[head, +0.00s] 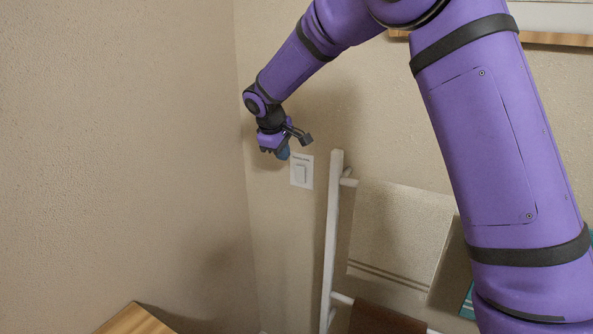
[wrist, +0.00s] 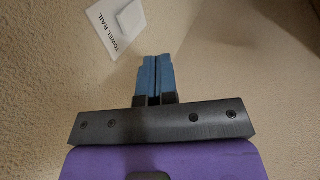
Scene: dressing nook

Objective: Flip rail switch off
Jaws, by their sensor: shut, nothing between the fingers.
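The rail switch (head: 301,171) is a white wall plate with a raised rocker, on the beige wall left of the towel rail. In the wrist view the switch (wrist: 128,18) shows at the top, turned at an angle, with "TOWEL RAIL" printed on its plate. My gripper (head: 283,153) is just left of and a little above the plate in the head view. Its blue fingertips (wrist: 156,62) are together, with nothing between them, and lie apart from the plate in the wrist view. Whether they touch the wall, and which way the rocker is set, I cannot tell.
A white ladder-like towel rail (head: 332,230) stands right of the switch, with a cream towel (head: 402,235) and a brown towel (head: 385,320) on it. The wall corner is close on the left. A wooden surface (head: 134,321) is at bottom left.

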